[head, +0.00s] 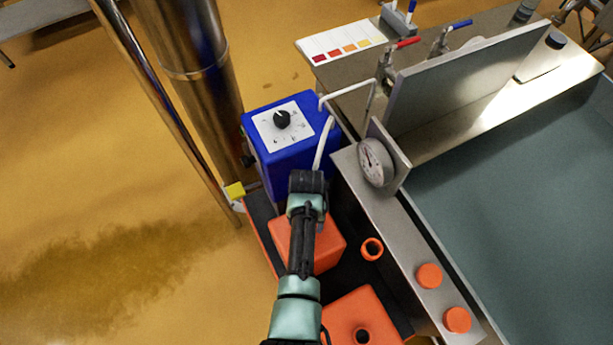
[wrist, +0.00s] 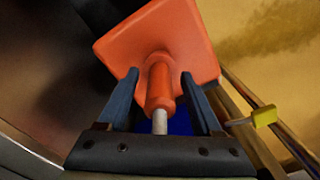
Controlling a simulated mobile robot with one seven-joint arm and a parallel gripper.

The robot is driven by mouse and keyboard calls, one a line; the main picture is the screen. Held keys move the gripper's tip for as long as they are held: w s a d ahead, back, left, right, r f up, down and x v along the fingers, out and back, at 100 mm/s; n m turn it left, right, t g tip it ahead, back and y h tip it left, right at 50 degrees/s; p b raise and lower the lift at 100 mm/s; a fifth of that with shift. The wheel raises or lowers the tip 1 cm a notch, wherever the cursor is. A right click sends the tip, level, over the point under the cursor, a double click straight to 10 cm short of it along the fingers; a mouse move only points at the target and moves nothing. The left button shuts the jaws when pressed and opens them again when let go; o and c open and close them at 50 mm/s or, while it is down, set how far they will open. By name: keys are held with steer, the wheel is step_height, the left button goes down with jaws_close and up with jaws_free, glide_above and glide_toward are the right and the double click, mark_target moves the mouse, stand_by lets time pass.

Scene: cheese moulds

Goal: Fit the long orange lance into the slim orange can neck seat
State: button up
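The long orange lance (wrist: 160,88) stands between my fingers in the wrist view, with a pale tube (wrist: 160,122) at its near end. Its far end meets the middle of an orange can top (wrist: 195,45); I cannot tell how deep it sits. My gripper (wrist: 160,78) is open around the lance, with a narrow gap on each side. In the head view my arm covers the middle of the rear orange can (head: 333,243), hiding its neck and the lance. The front orange can (head: 340,318) shows an open dark neck hole (head: 362,335).
A blue pump box (head: 270,150) with a dial stands behind the rear can, with a white hose (head: 323,145) beside it. An orange ring (head: 372,248) lies right of the can. Two orange caps (head: 429,276) (head: 457,320) and a gauge (head: 376,162) are on the steel vat edge (head: 400,235).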

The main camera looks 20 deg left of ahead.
step_height(320, 180, up, 13)
steer(key=shift+p, duration=0.7)
stand_by(0.9)
